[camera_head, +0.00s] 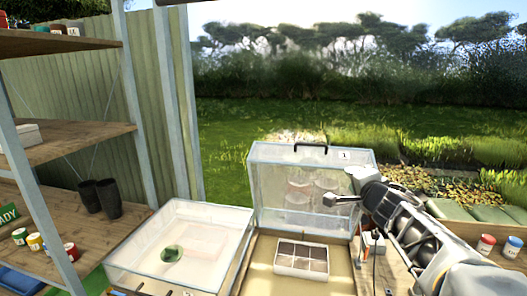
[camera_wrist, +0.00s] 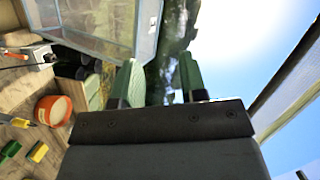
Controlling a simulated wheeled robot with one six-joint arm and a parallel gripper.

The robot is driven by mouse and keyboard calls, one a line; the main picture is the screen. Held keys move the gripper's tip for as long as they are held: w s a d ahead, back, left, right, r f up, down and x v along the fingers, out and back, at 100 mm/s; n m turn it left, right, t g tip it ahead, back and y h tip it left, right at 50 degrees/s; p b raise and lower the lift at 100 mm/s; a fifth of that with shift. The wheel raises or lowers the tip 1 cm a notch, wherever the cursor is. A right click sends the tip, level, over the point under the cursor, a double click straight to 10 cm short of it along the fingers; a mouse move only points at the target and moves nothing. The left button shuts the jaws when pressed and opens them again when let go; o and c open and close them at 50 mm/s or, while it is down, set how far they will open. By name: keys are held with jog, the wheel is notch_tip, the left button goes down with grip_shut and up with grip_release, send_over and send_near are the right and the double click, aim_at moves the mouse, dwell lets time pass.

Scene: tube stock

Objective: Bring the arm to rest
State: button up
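My arm reaches in from the right in the head view. My gripper (camera_head: 345,188) is up in the air in front of the clear upright lid marked 1. In the wrist view my gripper (camera_wrist: 160,82) has its two green-sided fingers apart, with nothing between them. Scenery and sky show through the gap.
The clear lid (camera_head: 270,185) stands upright behind a dark-celled tray (camera_head: 301,258). A low clear-topped box (camera_head: 150,252) is at the left. Shelves with black pots (camera_head: 100,198) and small tins stand further left. Tins (camera_head: 486,245) are at the right. An orange-rimmed pot (camera_wrist: 54,110) shows in the wrist view.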

jog(key=s+d+f+n+g+h+b, duration=0.1)
jog(key=s+d+f+n+g+h, duration=0.1)
jog(key=s+f+n+g+h, duration=0.3)
jog(key=s+d+f+n+g+h, duration=0.1)
jog(key=s+d+f+g, duration=0.15)
jog(key=f, duration=0.45)
jog(key=s+a+f+n+g+y+b, duration=0.1)
jog(key=s+a+f+n+g+y, duration=0.1)
jog(key=s+a+f, duration=0.3)
jog(key=s+a+f+n+g+y+b, duration=0.2)
jog(key=s+a+f+n, duration=0.3)
jog(key=s, duration=0.5)
jog(key=shift+s+a+y, duration=0.25)
jog(key=shift+a+y, duration=0.35)
jog(key=shift+a, duration=0.45)
